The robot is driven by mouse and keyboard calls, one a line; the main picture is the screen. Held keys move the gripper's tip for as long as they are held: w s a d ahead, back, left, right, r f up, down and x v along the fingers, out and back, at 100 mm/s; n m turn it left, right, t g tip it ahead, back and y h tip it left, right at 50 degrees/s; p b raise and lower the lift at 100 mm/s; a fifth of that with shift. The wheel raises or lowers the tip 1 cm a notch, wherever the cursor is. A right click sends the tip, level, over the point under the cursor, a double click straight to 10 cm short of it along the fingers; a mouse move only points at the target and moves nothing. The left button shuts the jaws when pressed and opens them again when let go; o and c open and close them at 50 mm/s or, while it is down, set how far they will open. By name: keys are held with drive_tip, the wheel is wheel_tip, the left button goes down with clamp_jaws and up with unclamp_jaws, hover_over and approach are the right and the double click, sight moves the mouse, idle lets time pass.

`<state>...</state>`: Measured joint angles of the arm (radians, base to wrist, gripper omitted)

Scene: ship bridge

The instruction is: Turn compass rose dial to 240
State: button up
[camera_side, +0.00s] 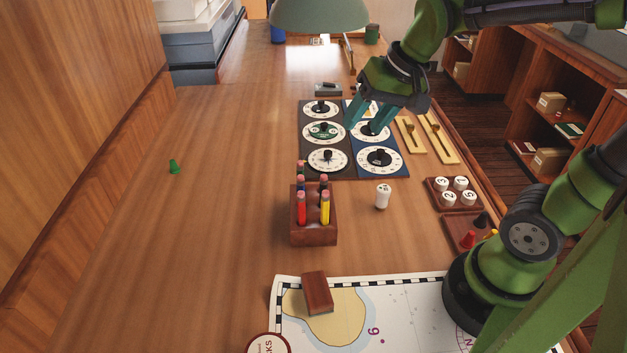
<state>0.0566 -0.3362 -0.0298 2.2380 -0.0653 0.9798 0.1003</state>
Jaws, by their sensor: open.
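Two dial panels lie side by side on the desk, a dark one (306,147) at left and a blue one (399,171) at right. Each carries round white dials with black knobs. The dark panel has a top dial (311,112), a green-centred middle dial (309,132) and a lower dial (313,163) with fine marks. The markings are too small to read, so I cannot tell which dial is the compass rose. My gripper (370,117) is open, pointing down over the upper part of the blue panel. It partly hides the top dial there and shows nothing held.
A wooden holder (314,229) with several coloured markers stands in front of the panels, beside a white piece (382,196). Brass tools (437,139) and a numbered peg tray (453,195) are at right. A chart (395,313) lies at front. The desk's left is mostly clear.

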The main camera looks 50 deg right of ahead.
drive_tip(key=w+d+f+m+g, duration=0.2)
drive_tip(key=w+d+m, duration=0.3)
drive_tip(key=w, duration=0.4)
drive_tip(key=m+g+h, duration=0.1)
drive_tip(key=m+g, duration=0.2)
drive_tip(key=m, duration=1)
hover_over(328, 151)
drive_tip(key=f, duration=0.2)
wheel_tip(328, 151, down, 16)
drive_tip(key=shift+s+a+f, duration=0.1)
drive_tip(key=shift+f, duration=0.1)
drive_tip(key=shift+c, duration=0.5)
clamp_jaws()
